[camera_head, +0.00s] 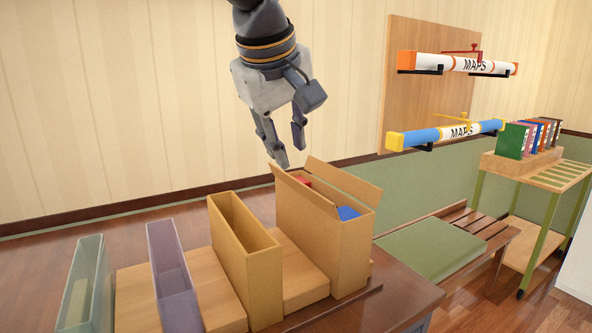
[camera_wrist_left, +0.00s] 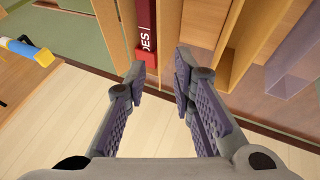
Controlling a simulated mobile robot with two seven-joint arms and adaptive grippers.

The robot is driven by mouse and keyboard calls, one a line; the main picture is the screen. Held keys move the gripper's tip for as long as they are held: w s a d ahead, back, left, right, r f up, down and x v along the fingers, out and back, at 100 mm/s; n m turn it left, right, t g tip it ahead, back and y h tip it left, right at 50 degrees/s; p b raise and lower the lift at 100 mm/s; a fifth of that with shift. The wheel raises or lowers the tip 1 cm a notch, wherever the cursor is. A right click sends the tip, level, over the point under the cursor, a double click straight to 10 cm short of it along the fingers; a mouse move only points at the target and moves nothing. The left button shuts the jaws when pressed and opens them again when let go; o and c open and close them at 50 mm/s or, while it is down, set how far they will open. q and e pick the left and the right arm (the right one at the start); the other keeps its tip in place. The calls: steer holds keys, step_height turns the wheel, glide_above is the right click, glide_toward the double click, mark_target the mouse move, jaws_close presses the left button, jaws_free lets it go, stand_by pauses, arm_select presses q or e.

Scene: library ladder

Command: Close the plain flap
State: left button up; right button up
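A tan cardboard box (camera_head: 338,252) stands upright on the dark table with its top open. Its two top flaps are raised: one on the left (camera_head: 293,190), one on the right and back (camera_head: 344,184). I cannot tell which is the plain one. A red item (camera_head: 304,181) and a blue item (camera_head: 348,213) show inside; the red one also shows in the left wrist view (camera_wrist_left: 146,28), with white lettering. My left gripper (camera_head: 291,156) is open and empty, pointing down just above the box's far end. In the left wrist view its fingers (camera_wrist_left: 158,76) are apart. My right gripper is out of view.
Left of the box stand an open yellow holder (camera_head: 243,248), a purple translucent holder (camera_head: 172,275) and a greenish clear one (camera_head: 86,285), with wooden blocks between. Map tubes (camera_head: 445,134) hang on a board at right. A green-padded bench (camera_head: 432,248) lies right of the table.

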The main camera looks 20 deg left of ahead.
mark_target(295, 179)
arm_select(q)
steer(key=x, duration=0.8)
steer(key=shift+w+f, duration=0.1)
jaws_close()
